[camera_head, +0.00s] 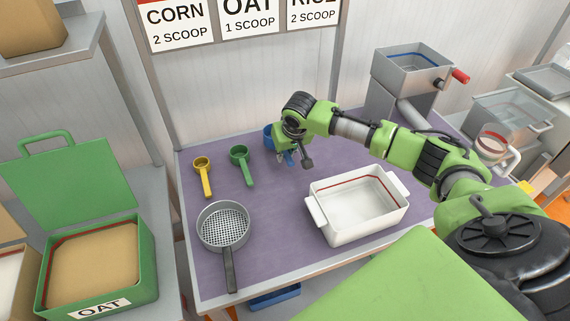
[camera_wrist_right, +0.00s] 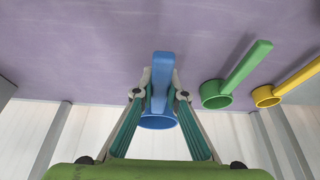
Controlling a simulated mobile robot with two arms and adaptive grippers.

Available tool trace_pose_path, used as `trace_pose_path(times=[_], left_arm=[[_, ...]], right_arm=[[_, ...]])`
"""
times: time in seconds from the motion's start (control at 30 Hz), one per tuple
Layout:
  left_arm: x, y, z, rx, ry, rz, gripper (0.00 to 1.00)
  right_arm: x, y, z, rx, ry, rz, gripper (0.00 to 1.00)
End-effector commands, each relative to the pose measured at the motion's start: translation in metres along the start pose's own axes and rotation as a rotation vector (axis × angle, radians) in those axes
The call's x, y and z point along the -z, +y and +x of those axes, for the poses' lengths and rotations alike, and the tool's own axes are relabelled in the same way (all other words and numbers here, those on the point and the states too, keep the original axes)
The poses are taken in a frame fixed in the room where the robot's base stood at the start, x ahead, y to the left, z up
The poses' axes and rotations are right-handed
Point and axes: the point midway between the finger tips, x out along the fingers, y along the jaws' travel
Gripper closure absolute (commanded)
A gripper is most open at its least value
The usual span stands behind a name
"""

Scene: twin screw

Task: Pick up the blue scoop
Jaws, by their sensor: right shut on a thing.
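The blue scoop (camera_head: 269,137) is at the back of the purple table (camera_head: 270,230), partly hidden behind my right gripper (camera_head: 286,157). In the right wrist view the blue scoop (camera_wrist_right: 161,70) lies between the two fingers of my right gripper (camera_wrist_right: 158,95). The fingers are shut on its handle, and the cup is toward the bottom of that view. I cannot tell whether the scoop is clear of the tabletop. My left gripper is not in view.
A green scoop (camera_head: 239,153) and a yellow scoop (camera_head: 202,163) lie to the left. A sieve (camera_head: 222,227) and a white tray (camera_head: 318,205) stand nearer the front. A green OAT box (camera_head: 145,240) is at left. A grey machine (camera_head: 398,75) stands at the back right.

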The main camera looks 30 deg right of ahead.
Motion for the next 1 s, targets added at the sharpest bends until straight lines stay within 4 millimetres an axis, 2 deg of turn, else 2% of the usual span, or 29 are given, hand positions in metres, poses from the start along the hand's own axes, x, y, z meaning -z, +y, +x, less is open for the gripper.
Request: trace_pose_path(times=[0.27, 0.5, 0.7, 1.0], left_arm=[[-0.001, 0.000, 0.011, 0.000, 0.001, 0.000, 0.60], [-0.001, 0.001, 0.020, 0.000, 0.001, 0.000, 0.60], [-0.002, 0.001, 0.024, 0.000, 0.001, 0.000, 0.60], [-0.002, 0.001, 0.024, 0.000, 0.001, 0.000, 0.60]], right_arm=[[-0.024, -0.012, -0.071, 0.001, 0.003, -0.005, 1.00], [-0.061, -0.025, -0.109, 0.000, 0.001, -0.005, 1.00], [-0.080, -0.032, -0.131, 0.000, 0.000, -0.002, 1.00], [-0.089, -0.034, -0.141, -0.001, -0.001, 0.000, 1.00]])
